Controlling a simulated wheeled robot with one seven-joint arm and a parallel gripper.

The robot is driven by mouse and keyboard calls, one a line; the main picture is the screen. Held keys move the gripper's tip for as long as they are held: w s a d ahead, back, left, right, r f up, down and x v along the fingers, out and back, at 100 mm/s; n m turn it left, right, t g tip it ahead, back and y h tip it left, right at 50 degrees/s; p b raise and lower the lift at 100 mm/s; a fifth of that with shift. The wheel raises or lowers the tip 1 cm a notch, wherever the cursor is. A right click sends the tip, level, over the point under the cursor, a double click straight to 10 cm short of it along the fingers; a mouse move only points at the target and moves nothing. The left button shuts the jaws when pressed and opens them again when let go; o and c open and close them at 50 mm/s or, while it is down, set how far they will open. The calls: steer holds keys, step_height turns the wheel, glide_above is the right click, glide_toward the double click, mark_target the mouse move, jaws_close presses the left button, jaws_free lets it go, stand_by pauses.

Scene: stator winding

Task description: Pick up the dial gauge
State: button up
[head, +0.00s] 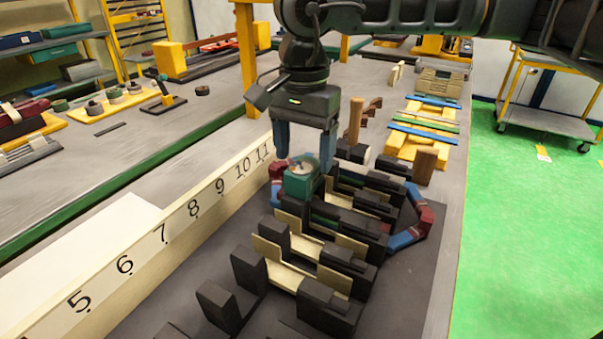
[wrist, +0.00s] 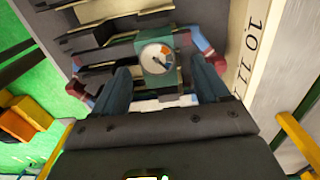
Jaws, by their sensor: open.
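The dial gauge (head: 301,178) is a small green block with a round white dial on top. It sits among the dark blocks of the stator fixture, near the number 11 on the ruled board. My gripper (head: 305,155) points down at the gauge with its two blue fingers apart. In the wrist view the gauge (wrist: 157,62) shows its dial face and lies between and just beyond the two fingertips (wrist: 161,72). The fingers do not visibly press on it. The gauge's lower part is hidden in the head view.
Dark stator blocks (head: 340,280) with pale slot liners stand in front of the gauge. Red and blue curved pieces (head: 415,225) flank the fixture. The numbered board (head: 150,250) runs along the left. A wooden cylinder (head: 355,120) stands behind. Green floor (head: 530,240) lies at right.

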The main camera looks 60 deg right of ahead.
mark_target(304, 166)
steer(key=shift+f+p, duration=0.4)
steer(key=shift+f, duration=1.8)
steer(key=c, duration=1)
